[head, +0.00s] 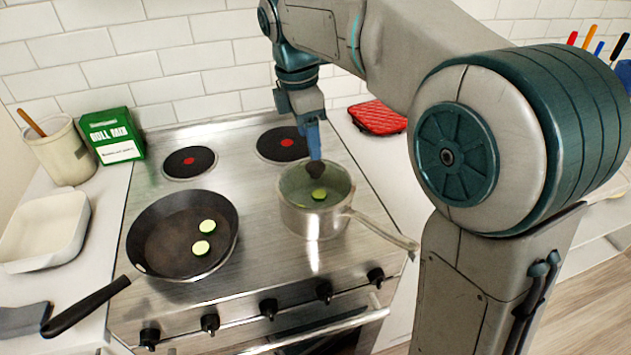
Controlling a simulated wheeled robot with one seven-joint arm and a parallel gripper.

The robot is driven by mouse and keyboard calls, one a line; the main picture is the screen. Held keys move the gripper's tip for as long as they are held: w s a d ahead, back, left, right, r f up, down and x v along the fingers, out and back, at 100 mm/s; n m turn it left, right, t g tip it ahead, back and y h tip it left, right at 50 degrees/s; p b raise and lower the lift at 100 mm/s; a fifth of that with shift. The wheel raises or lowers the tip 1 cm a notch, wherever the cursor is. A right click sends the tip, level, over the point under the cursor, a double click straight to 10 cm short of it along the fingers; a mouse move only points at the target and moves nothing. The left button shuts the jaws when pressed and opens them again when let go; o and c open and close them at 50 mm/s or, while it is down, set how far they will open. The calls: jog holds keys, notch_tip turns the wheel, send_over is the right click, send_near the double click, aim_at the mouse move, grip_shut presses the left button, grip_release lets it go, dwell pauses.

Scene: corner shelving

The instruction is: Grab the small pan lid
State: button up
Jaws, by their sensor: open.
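A small steel saucepan (312,222) stands on the right front part of the stove, its handle pointing right. Its top looks covered by a clear, greenish glass lid (293,185), with green slices showing through. A dark knob-like piece (315,169) sits at the lid's middle, directly under my gripper (314,158). My gripper points down from above and is open. Its fingers are seen edge-on and partly overlap the dark piece. I cannot tell whether they touch it or stand around it.
A black frying pan (160,242) with two zucchini slices is left of the saucepan. Two burners (282,144) lie behind. A green box (112,138), a utensil crock (62,155) and a white dish (40,232) stand at left. A red trivet (378,117) lies behind right.

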aim_at(315, 165)
jog(key=f, duration=0.4)
jog(key=d+f, duration=0.1)
jog(key=f, duration=0.2)
jog(key=shift+w+d, duration=0.1)
jog(key=shift+w, duration=0.15)
grip_shut()
